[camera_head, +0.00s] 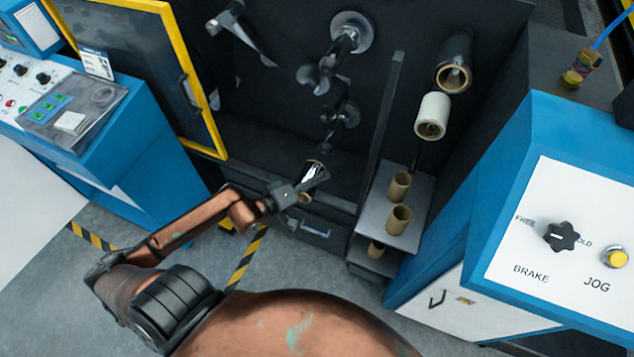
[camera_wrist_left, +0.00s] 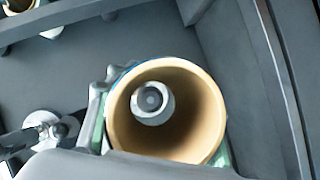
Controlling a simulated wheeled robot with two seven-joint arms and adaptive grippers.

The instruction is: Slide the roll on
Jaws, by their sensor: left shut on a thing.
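My left gripper (camera_head: 298,190) is shut on a shiny dark roll (camera_head: 316,172) with a tan cardboard core, low in front of the dark machine panel. In the left wrist view the open core (camera_wrist_left: 208,118) faces the camera, with finger parts at both sides. Through its bore shows a round grey spindle end (camera_wrist_left: 152,102), up and left of the bore's centre. I cannot tell whether the spindle is inside the core or beyond it. In the head view a spindle (camera_head: 346,114) stands out of the panel just above the roll. My right gripper is not in view.
Another spindle (camera_head: 350,38) sits higher on the panel. To the right are a white roll (camera_head: 432,112), a dark roll (camera_head: 455,72) and a shelf (camera_head: 376,215) with tan cores. A thin upright plate (camera_head: 382,125) divides the bays. A yellow-framed door (camera_head: 208,125) stands left.

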